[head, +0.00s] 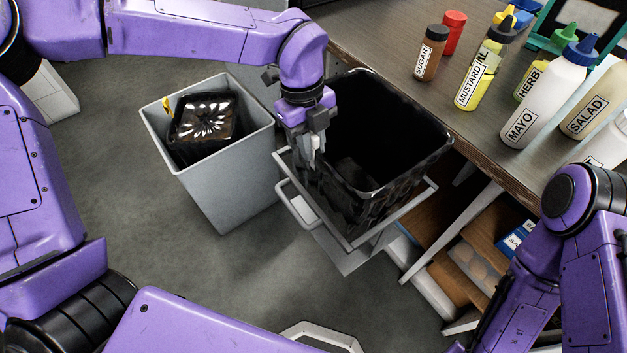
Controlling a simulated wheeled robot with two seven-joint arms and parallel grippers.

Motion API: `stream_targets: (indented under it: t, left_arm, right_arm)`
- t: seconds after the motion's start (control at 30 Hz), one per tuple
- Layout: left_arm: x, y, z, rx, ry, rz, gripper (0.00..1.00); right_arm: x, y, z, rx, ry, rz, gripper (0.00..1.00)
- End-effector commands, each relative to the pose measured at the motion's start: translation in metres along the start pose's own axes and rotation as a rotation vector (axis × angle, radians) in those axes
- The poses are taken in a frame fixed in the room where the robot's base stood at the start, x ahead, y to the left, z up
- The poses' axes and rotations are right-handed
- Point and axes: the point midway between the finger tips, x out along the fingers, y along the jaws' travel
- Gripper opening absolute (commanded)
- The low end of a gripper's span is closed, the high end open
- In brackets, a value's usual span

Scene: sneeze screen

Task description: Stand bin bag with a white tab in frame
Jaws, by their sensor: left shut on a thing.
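A black bin bag (385,125), open at the top, stands roughly upright inside a grey metal frame (390,222) beside the counter. My left gripper (314,150) points down at the bag's left rim and is shut there. A small pale piece shows between its fingers, perhaps the white tab; the fingers hide most of it. Another black bag (203,118), with a yellow tab (167,105) near it, sits in a grey bin (222,185) to the left. My right arm shows at the right, but its gripper is out of view.
The counter (410,90) at upper right holds a sugar shaker (431,55), mustard (475,85), mayo (545,103) and other bottles. Shelves (465,245) below it hold packets. A counter leg (450,232) stands right of the frame. Open floor (130,205) lies left of the bin.

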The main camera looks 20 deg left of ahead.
Motion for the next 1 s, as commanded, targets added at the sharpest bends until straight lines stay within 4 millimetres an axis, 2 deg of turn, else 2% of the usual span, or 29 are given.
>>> stream_targets:
  t: [0.1,0.3,0.47,0.7,0.9,0.93,1.0]
  left_arm:
    - [0.029,0.002,0.004,0.001,0.0,0.004,0.0]
    - [0.071,0.003,0.011,0.001,0.0,0.002,0.0]
    - [0.088,0.003,0.014,0.002,-0.001,0.0,0.0]
    - [0.126,0.004,0.019,0.003,-0.001,0.0,0.0]
    - [0.128,0.004,0.02,0.001,-0.001,-0.001,0.0]
    - [0.129,0.005,0.02,0.001,-0.001,0.0,0.26]
    - [0.129,0.005,0.02,0.001,-0.001,0.0,0.45]
  right_arm:
    - [-0.003,0.0,-0.001,0.0,0.0,0.0,0.4]
    - [-0.005,0.0,-0.002,0.0,0.0,0.0,0.4]
    - [-0.006,0.001,-0.003,0.0,0.0,0.0,0.4]
    - [-0.009,0.001,-0.004,0.0,0.0,0.0,0.4]
    - [-0.008,0.001,-0.003,0.0,0.0,0.0,0.4]
    - [-0.008,0.001,-0.003,0.0,0.0,0.0,0.4]
    - [-0.008,0.001,-0.003,0.0,0.0,0.0,0.4]
